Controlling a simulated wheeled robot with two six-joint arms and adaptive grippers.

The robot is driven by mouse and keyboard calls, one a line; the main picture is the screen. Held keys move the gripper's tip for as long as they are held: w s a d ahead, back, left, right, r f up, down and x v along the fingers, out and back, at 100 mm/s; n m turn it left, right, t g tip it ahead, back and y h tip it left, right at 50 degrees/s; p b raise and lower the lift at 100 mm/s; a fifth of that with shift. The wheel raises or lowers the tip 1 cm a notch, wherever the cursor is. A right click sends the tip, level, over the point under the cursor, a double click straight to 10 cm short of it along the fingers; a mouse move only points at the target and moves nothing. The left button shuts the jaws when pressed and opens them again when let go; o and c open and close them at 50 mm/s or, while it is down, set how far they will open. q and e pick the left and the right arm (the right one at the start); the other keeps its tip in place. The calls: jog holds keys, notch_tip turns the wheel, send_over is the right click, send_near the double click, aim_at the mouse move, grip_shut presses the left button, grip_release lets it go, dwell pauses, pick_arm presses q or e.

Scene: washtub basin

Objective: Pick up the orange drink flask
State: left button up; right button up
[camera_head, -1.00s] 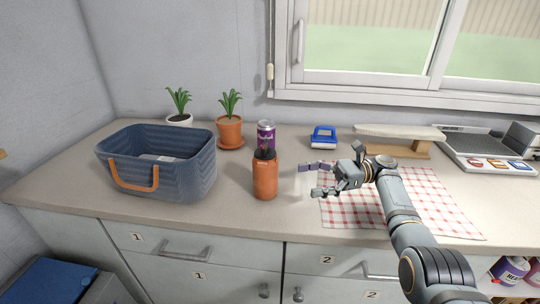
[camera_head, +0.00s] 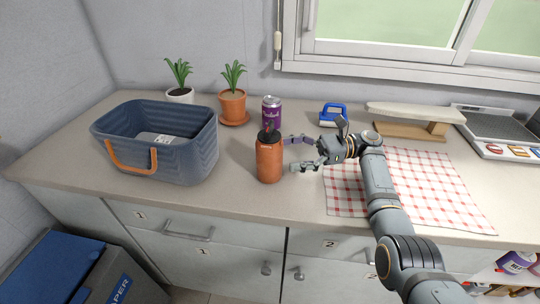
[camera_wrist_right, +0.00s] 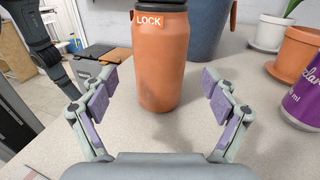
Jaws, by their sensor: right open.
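The orange drink flask (camera_head: 269,160) stands upright on the counter near its front edge, with a dark lid on top. In the right wrist view the flask (camera_wrist_right: 160,60) stands straight ahead, centred between the finger pads and a little beyond them, its top cut off by the frame. A "LOCK" label shows on it. My right gripper (camera_head: 296,154) is open and empty, just right of the flask in the head view. Its two fingers (camera_wrist_right: 160,105) show apart in the wrist view. My left gripper is not in the head view.
A purple can (camera_head: 272,112) stands behind the flask. A blue basket (camera_head: 200,160) is at its left, with potted plants (camera_head: 233,107) behind. A checked cloth (camera_head: 430,190) lies under my right arm. A blue-handled item (camera_head: 333,115) and a wooden stand (camera_head: 410,130) are at the back.

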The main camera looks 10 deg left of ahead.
aim_at(279, 154)
jog(key=x, duration=0.3)
jog(key=shift+s+a, duration=0.1)
jog(key=shift+a, duration=0.15)
jog(key=shift+c, duration=0.8)
jog(key=c, duration=1)
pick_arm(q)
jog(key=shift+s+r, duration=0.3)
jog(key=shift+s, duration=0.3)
